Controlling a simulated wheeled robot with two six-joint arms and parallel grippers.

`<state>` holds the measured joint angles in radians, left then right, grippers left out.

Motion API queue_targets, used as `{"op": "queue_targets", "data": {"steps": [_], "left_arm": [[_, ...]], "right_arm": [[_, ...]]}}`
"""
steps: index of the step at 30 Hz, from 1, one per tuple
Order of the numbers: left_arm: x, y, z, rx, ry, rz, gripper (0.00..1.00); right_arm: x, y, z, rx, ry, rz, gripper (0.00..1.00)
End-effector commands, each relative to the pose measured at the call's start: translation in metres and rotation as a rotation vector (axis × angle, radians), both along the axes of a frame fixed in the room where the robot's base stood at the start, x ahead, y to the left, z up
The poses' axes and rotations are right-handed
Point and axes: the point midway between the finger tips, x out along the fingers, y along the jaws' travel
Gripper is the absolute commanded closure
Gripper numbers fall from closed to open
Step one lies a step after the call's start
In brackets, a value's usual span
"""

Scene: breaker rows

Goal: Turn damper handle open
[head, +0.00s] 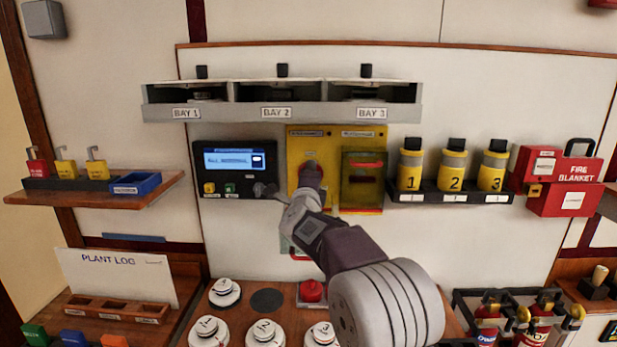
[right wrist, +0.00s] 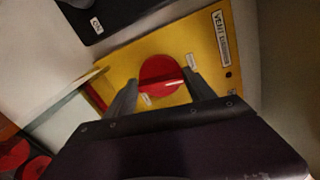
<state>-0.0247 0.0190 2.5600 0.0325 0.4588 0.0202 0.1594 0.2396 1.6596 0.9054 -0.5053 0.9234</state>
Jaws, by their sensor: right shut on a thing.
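The damper panel (head: 300,142) is a yellow plate on the wall left of centre, with a red handle (head: 308,166) partly covered by my right gripper (head: 306,178). In the right wrist view the panel (right wrist: 205,50) carries a label that seems to read vent damper. The red handle (right wrist: 160,70) sits on a round red hub between the fingers of the right gripper (right wrist: 162,84). The fingers are shut on the handle, one on each side. Small white labels stand beside the hub, too blurred to read. My left gripper is not in view.
A yellow box with a clear cover (head: 361,190) is close right of the panel, and a dark display unit (head: 235,180) is close left. A bay shelf (head: 280,113) juts out above. Yellow numbered cylinders (head: 452,172) stand farther right. Round white caps (head: 265,333) are on the counter below.

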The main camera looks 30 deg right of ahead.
Motion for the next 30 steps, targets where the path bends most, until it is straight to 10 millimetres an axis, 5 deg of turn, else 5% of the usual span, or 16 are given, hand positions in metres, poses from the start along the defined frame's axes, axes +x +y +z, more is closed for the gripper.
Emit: {"op": "queue_targets", "data": {"steps": [29,30], "left_arm": [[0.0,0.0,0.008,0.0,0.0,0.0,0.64],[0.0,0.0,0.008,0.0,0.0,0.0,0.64]], "right_arm": [[0.0004,0.0005,-0.003,-0.178,0.114,0.002,0.78],[0.0004,0.0005,-0.003,-0.178,0.114,0.002,0.34]]}}
